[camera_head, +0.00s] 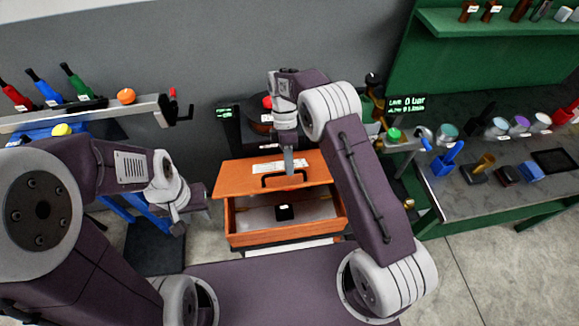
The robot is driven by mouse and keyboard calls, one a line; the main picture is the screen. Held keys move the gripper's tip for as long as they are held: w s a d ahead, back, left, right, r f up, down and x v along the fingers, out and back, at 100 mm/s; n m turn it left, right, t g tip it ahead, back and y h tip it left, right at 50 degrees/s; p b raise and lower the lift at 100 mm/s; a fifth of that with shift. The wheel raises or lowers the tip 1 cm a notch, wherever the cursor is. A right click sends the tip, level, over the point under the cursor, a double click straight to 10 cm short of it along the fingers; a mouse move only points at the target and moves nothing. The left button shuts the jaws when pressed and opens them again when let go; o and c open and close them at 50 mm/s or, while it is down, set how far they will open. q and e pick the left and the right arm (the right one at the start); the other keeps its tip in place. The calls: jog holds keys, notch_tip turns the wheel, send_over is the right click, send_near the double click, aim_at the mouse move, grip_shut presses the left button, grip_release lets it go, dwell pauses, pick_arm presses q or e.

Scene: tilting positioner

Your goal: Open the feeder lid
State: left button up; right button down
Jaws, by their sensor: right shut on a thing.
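The feeder is an orange box (240,238) standing in front of me, with its orange lid (232,178) at the back. The lid is away from the front rim, so the inside shows, with a small black object (284,212) on a pale floor. The lid has a dark handle (270,181) and a white label. My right gripper (289,168) points down from above and is shut on the handle; its fingertips are partly hard to make out. My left gripper (198,214) is left of the box, apart from it; its fingers are too unclear to read.
A rail (85,112) with tools, an orange ball and a yellow ball is at left. A dark bench (500,190) with cups and small blocks stands at right, below a green shelf (490,30). A dark machine with a red knob stands behind the lid.

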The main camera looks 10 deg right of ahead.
jog(key=shift+w+f, duration=0.1)
jog(key=shift+w, duration=0.15)
